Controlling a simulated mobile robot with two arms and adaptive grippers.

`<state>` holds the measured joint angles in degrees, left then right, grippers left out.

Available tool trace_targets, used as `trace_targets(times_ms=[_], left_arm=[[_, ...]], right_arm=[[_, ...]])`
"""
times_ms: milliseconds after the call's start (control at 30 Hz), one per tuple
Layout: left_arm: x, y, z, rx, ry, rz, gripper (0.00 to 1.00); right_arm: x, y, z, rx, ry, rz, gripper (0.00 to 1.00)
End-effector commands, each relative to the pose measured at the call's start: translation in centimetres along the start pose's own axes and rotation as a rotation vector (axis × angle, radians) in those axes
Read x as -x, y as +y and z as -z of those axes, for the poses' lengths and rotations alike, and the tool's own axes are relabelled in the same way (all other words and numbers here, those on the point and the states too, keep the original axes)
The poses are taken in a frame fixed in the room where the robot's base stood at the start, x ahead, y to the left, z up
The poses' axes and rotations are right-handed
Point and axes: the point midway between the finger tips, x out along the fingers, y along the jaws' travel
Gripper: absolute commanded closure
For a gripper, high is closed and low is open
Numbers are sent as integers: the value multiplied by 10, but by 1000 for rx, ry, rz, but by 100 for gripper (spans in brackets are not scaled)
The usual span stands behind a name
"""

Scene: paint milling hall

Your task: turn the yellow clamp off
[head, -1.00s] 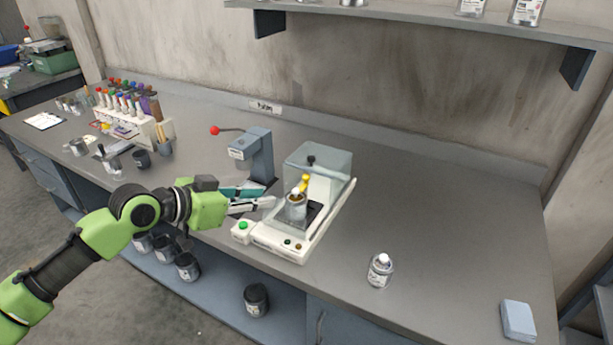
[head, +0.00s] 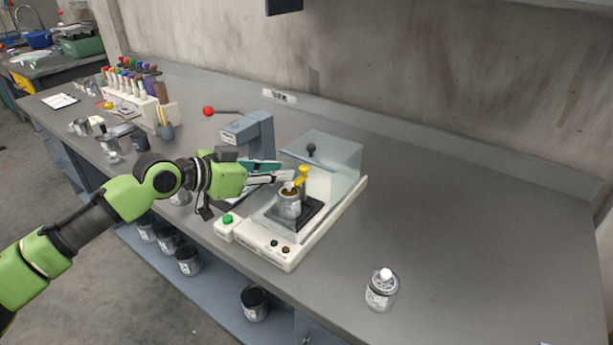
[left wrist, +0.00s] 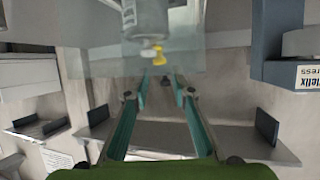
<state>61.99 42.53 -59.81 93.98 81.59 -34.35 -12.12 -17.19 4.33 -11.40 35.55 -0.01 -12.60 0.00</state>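The yellow clamp (head: 302,174) stands upright at the jar (head: 289,206) on the white machine (head: 270,243) and also shows in the left wrist view (left wrist: 158,56). My left gripper (head: 288,177) reaches in from the left, its fingertips close to the clamp and a white knob on the jar's top. In the left wrist view its two fingers (left wrist: 160,88) are apart with nothing between them, and the clamp shows beyond the tips. I cannot tell whether a finger touches it. My right gripper is not in view.
A clear hood with a black knob (head: 311,149) rises behind the jar. A grey press with a red-ball lever (head: 208,111) stands behind my left arm. A white-capped jar (head: 381,289) stands at the front right.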

Motion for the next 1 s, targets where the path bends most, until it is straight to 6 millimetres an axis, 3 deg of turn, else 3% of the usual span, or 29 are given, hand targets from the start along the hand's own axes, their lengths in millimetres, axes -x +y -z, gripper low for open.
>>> trace_targets(times_ms=[500, 867, 900, 1000], left_arm=[[-66, 0, 1, 1, 0, -1, 77], [-73, 0, 0, -1, 0, 1, 77], [-73, 0, 0, -1, 0, 1, 80], [-73, 0, 0, -1, 0, 1, 100]], right_arm=[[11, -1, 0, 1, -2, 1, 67], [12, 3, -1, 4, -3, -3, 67], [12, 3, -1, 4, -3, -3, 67], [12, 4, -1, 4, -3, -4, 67]])
